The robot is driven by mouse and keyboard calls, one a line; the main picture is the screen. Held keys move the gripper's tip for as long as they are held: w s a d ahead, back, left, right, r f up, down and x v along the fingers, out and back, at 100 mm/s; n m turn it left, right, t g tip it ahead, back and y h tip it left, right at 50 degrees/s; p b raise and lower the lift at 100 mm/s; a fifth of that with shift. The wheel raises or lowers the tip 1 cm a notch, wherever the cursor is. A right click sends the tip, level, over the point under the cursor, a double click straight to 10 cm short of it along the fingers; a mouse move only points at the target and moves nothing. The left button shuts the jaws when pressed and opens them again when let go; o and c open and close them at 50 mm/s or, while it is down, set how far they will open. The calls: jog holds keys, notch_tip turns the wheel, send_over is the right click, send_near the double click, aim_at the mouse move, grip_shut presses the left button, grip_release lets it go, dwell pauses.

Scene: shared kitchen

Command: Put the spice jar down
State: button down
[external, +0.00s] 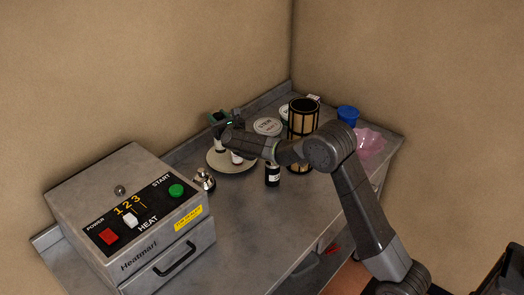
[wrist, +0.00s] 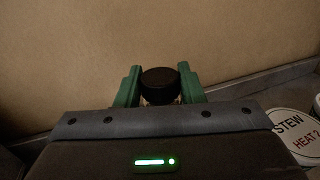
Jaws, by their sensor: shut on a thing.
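The spice jar shows in the wrist view as a round black lid (wrist: 160,82) between the two green fingers of my gripper (wrist: 160,90). My gripper is shut on it. In the external view my gripper (external: 220,122) is over the far left part of a round pale plate (external: 240,168). A small pale and dark body below the fingers (external: 220,146) looks like the held jar. I cannot tell whether its base touches the plate. Most of the jar is hidden by the gripper in the wrist view.
Another small jar (external: 237,158) stands on the plate, partly under my arm. A dark jar with a white label (external: 272,174) stands on the counter (external: 255,220). A silver item (external: 203,180), a heater box (external: 130,215), a tall caged cylinder (external: 302,122) and round lids (external: 267,127) surround it.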

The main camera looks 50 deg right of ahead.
jog(key=shift+f, duration=1.7)
jog(key=shift+f+b, duration=0.2)
jog(key=shift+b, duration=0.1)
jog(key=c, duration=1)
grip_release()
jog(key=shift+o, duration=0.2)
jog(key=shift+r, duration=0.15)
jog(key=b+v, duration=0.3)
jog(key=v, duration=0.9)
